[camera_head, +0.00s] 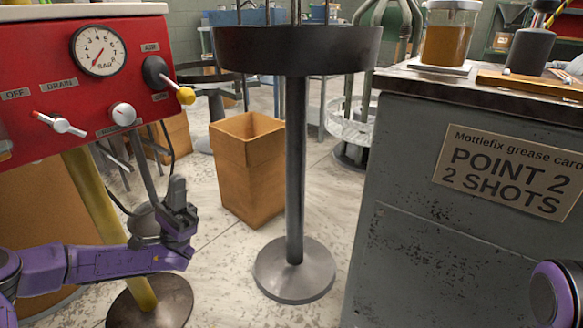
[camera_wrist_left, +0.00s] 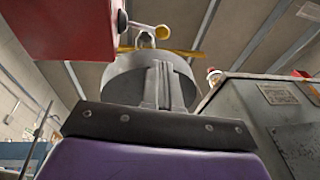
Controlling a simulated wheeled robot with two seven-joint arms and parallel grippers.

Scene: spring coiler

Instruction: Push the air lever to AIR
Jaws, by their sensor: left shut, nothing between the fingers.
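The air lever (camera_head: 175,84) sticks out from a black round hub on the right side of the red panel (camera_head: 60,75). It has a metal rod and a yellow knob (camera_head: 186,96), and points right and slightly down. The AIR label (camera_head: 151,47) is just above the hub. My left gripper (camera_head: 178,190) is shut and empty, below the lever and apart from it, fingers pointing up. In the left wrist view the shut fingers (camera_wrist_left: 165,85) point up, with the yellow knob (camera_wrist_left: 162,32) above them. My right gripper is not visible; only a purple part of my right arm shows at lower right.
A pressure gauge (camera_head: 99,49), a DRAIN lever (camera_head: 60,122) and a white knob (camera_head: 123,114) are on the panel. A round black stand (camera_head: 295,170) rises to the right. A cardboard box (camera_head: 249,170) is on the floor behind. A grey cabinet (camera_head: 440,240) stands at right.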

